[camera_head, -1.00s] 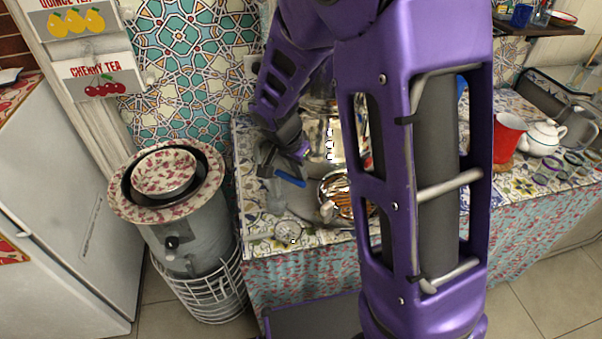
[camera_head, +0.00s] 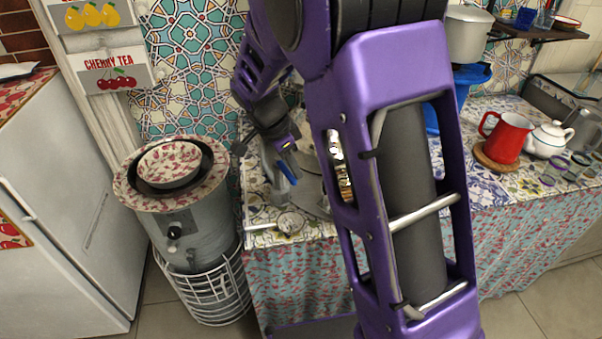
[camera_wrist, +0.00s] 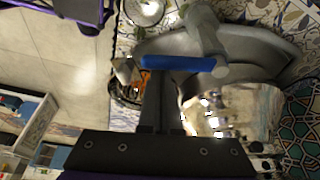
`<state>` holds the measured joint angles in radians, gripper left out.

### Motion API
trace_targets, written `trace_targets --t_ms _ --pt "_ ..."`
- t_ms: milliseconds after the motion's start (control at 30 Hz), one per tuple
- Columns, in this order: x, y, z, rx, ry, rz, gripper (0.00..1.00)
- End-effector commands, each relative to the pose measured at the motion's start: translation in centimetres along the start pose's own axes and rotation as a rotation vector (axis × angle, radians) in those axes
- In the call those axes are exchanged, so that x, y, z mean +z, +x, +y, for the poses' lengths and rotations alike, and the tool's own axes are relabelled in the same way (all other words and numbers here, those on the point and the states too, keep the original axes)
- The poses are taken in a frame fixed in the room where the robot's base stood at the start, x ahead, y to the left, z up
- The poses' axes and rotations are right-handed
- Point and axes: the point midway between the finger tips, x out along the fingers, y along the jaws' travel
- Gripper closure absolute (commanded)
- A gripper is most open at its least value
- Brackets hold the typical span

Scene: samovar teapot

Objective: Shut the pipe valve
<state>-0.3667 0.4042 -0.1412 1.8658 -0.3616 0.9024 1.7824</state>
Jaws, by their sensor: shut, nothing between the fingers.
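The pipe valve's blue handle (camera_head: 287,172) shows just below my gripper (camera_head: 285,150) in the head view, sloping down to the right. In the wrist view the blue handle (camera_wrist: 178,62) lies across the tips of my gripper (camera_wrist: 160,78), in front of a grey pipe (camera_wrist: 203,28). The fingers are together with nothing between them. Their tips are at or very close to the handle; I cannot tell if they touch. My arm hides much of the counter behind it in the head view.
A shiny samovar (camera_wrist: 235,108) stands beside the valve. A small strainer (camera_head: 290,222) lies near the counter's front edge. Left is a grey barrel-shaped vessel (camera_head: 185,230) with bowls on top. A red pot (camera_head: 508,138) and white teapot (camera_head: 549,139) stand right.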

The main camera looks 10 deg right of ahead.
Motion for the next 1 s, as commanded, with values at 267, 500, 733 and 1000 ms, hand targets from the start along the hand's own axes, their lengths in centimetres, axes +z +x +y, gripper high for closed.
trace_targets --t_ms 267,500,733,1000 --pt "1.8 -0.7 0.1 0.087 0.247 0.001 1.0" --pt "3.1 -1.3 -0.1 0.162 0.46 0.002 1.0" --pt "4.2 -1.7 -0.6 0.224 0.638 0.001 1.0" --pt "5.1 -2.0 -1.1 0.253 0.726 -0.001 1.0"
